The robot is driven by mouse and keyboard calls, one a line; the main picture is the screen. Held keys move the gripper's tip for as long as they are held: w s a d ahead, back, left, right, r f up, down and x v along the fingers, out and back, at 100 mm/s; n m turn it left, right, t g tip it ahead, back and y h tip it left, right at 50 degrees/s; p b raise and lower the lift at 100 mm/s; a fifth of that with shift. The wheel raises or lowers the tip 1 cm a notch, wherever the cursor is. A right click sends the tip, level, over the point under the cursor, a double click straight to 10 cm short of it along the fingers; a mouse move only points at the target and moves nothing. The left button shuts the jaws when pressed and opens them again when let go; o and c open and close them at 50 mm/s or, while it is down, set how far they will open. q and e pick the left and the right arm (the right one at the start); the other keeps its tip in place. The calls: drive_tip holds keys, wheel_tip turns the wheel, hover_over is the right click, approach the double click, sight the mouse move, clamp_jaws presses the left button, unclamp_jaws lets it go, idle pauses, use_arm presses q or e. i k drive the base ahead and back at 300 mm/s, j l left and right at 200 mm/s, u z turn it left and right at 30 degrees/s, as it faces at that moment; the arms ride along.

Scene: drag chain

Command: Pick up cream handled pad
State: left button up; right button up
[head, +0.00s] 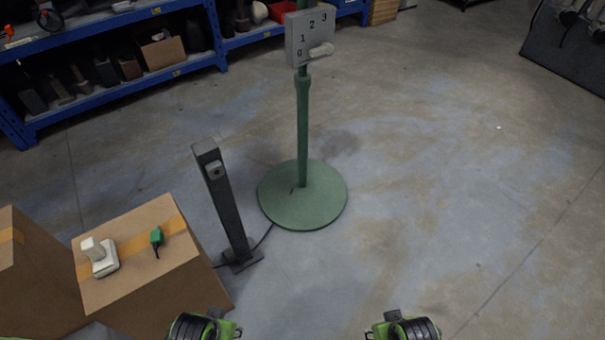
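The cream handled pad (105,265) sits on top of a cardboard box (150,285) at the lower left of the head view. It has a flat pale base, with its lighter handle standing up toward the left. Nothing touches it from above. Parts of my two arms, black ribbed and green, show at the bottom edge, left and right of the middle. They are apart from the pad and to its right. The fingers of both grippers are outside the picture.
A small green object (156,238) lies on the box beside the pad. Another box (30,280) stands left. A dark post (226,205) and a green round-based stand (303,200) with a numbered panel (311,36) rise behind. Blue shelving (115,92) is at the back left. The right floor is clear.

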sight(103, 256)
drive_tip(key=j+u, duration=0.2)
drive_tip(key=u, duration=1.5)
drive_tip(key=z, duration=1.6)
drive_tip(key=u, duration=1.6)
drive_tip(key=i+l, duration=0.05)
